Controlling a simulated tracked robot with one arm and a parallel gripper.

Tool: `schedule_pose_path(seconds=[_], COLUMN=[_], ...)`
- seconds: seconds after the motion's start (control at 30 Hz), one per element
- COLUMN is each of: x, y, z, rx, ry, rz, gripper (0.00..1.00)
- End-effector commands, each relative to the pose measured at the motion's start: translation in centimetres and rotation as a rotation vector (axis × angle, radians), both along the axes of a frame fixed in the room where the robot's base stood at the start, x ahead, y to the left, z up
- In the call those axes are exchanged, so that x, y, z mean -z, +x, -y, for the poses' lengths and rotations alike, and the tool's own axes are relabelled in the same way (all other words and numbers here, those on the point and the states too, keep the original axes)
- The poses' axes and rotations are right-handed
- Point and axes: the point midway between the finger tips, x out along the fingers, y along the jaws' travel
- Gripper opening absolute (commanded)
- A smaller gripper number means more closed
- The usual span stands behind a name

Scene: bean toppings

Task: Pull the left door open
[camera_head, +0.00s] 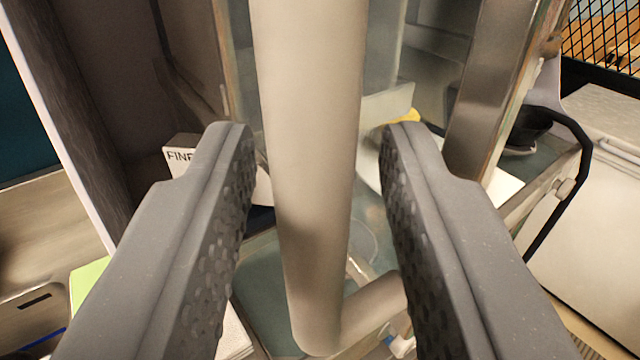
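A thick pale, round vertical handle bar (308,150) fills the middle of the view. Its lower end bends to the right and back, toward a glass door (385,225) behind it. My gripper (315,135) is open, with one dark grey textured finger on each side of the bar. Gaps show between the bar and both fingers, so neither appears to touch it. I cannot tell from this view whether the door is fully closed.
Behind the glass is a box with printed letters (182,155). A metal upright (490,85) stands at the right, with a dark curved bar (578,190) beyond it. A dark panel (85,90) stands at the left. A white cabinet (600,230) is at the far right.

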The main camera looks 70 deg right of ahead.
Motion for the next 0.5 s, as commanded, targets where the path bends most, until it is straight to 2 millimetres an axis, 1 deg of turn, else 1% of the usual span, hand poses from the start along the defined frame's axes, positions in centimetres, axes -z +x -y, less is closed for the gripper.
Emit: schedule_pose_path(seconds=[0.3, 0.37, 0.5], x=[0.0, 0.1, 0.3], y=[0.0, -0.2, -0.8], z=[-0.1, -0.4, -1.9], rx=[0.000, 0.000, 0.001], ry=[0.000, -0.001, 0.001], rz=[0.001, 0.001, 0.002], gripper=[0.32, 0.32, 0.32])
